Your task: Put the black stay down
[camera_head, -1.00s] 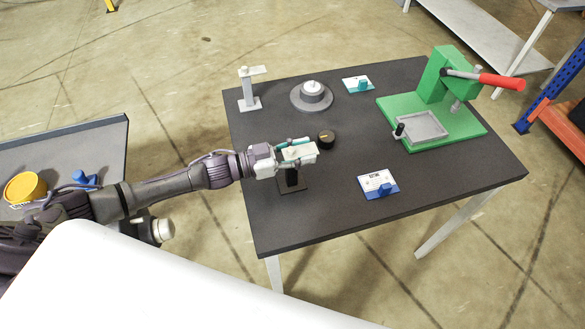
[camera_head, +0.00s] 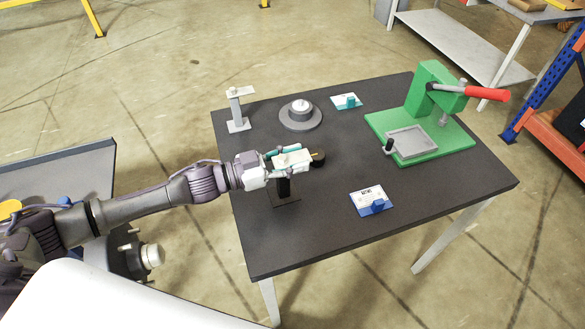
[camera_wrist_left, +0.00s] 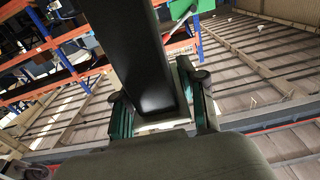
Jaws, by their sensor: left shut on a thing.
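The black stay (camera_head: 284,189) is a dark upright post with a flat foot, over the front left part of the dark table. My left gripper (camera_head: 292,162) is shut on it near its top, where a pale plate shows between the fingers. I cannot tell whether the foot touches the table top. In the left wrist view the black post (camera_wrist_left: 137,50) runs up from between the green-sided fingers (camera_wrist_left: 158,110). My right gripper is not in view.
On the dark table (camera_head: 330,225), a black knob (camera_head: 318,158) sits close beside the gripper. A grey stay (camera_head: 236,110), a round grey base (camera_head: 300,117), a teal card holder (camera_head: 347,101), a blue card holder (camera_head: 371,202) and a green press (camera_head: 420,125) stand around. The front left table is clear.

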